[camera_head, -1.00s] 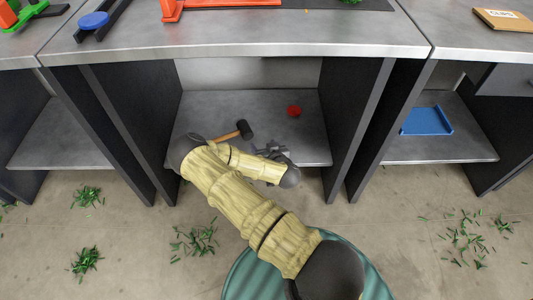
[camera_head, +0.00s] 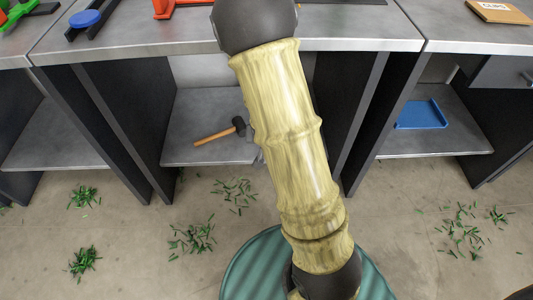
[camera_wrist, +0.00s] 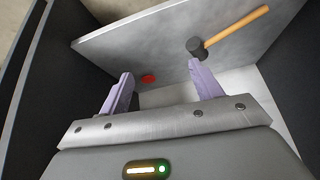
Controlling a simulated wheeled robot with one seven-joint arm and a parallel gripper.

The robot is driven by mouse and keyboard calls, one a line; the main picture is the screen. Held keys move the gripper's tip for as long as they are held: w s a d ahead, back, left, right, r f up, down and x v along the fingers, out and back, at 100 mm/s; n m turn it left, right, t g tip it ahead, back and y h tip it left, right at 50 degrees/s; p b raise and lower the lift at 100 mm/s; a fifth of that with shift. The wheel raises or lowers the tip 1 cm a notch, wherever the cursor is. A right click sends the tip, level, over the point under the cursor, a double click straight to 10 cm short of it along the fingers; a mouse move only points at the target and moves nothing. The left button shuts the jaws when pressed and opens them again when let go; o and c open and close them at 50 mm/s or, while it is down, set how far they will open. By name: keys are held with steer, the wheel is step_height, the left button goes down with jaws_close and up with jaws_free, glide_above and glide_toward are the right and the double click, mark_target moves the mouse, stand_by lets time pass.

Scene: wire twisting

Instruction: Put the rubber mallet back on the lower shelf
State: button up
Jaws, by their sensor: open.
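The rubber mallet (camera_head: 220,131) lies on its side on the lower shelf (camera_head: 190,107) of the middle bench, its black head to the right and its wooden handle to the left. In the wrist view the mallet (camera_wrist: 232,35) lies on the grey shelf (camera_wrist: 130,45), its head just beyond the right finger's tip. My gripper (camera_wrist: 160,69) is open, its two purple fingers spread with nothing held between them. It is apart from the mallet. In the head view my arm hides most of the gripper and the right part of the shelf.
A small round red thing (camera_wrist: 148,78) is on the shelf near the left finger. Dark side panels (camera_head: 120,130) bound the compartment. A blue tray (camera_head: 421,114) sits on the right-hand shelf. Green scraps (camera_head: 192,236) litter the floor. The shelf around the mallet is clear.

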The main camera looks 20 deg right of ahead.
steer(key=s+a+r+n+g+y, duration=0.1)
steer(key=s+a+r+n, duration=0.1)
steer(key=s+r, duration=0.3)
steer(key=s+a+r+n+g+y, duration=0.1)
steer(key=s+a+r+n+g, duration=0.1)
steer(key=s+r, duration=0.4)
steer(key=shift+s+a+r+n, duration=0.25)
steer(key=shift+s+a, duration=0.2)
steer(key=shift+s, duration=0.8)
